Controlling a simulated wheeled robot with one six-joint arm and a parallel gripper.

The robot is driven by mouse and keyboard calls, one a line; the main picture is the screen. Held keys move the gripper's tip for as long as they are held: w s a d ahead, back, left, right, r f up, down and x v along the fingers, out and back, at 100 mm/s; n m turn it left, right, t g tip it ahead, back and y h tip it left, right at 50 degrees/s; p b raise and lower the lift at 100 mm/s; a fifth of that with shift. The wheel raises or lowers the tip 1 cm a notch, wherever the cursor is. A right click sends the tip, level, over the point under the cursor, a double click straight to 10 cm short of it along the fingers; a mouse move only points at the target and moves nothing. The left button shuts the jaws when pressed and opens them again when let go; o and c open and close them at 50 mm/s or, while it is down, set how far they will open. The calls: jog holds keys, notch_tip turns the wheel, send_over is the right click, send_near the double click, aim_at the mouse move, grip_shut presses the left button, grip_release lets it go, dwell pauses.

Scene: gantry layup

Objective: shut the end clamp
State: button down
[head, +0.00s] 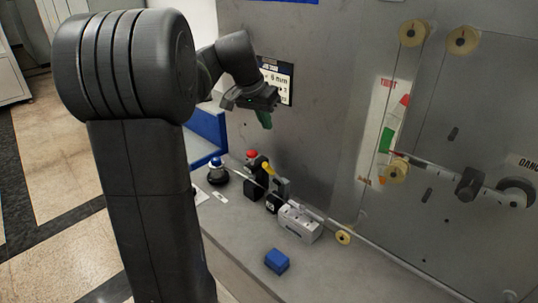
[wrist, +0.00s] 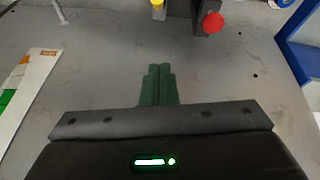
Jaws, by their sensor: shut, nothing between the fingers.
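A small dark fixture with a yellow lever (head: 269,168) stands on the grey bench; the lever leans at an angle. Right behind it is a black block with a red knob (head: 252,154). I cannot tell for sure which of them is the end clamp, or whether it is open. In the wrist view the red knob (wrist: 213,22) and a yellow tip (wrist: 157,3) show at the top edge. My gripper (head: 266,121) hangs above and behind these fixtures, apart from them. Its green fingers (wrist: 158,70) are together and empty.
A grey block (head: 299,222) sits beside the fixtures, with a thin line or rod running past it. A blue block (head: 277,261) lies at the front. A blue-topped black knob (head: 217,172) and blue bin (head: 208,127) are left. A grey panel (head: 320,120) rises behind.

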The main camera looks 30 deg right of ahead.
jog(key=p, duration=0.1)
send_over(275, 175)
jog(key=w, duration=0.2)
notch_tip(275, 175, down, 8)
jog(key=shift+s+a+f+p, duration=0.2)
jog(key=shift+s+a+f, duration=0.15)
jog(key=shift+f, duration=0.1)
jog(key=shift+s+a+f+p, duration=0.15)
jog(key=shift+s+a+f, duration=0.15)
jog(key=shift+f, duration=0.15)
jog(key=shift+s+a+f, duration=0.1)
jog(key=shift+a+f, duration=0.2)
jog(key=shift+f, duration=0.1)
jog(key=shift+a+f+b, duration=0.1)
jog(key=shift+f+b, duration=0.05)
jog(key=shift+b, duration=0.2)
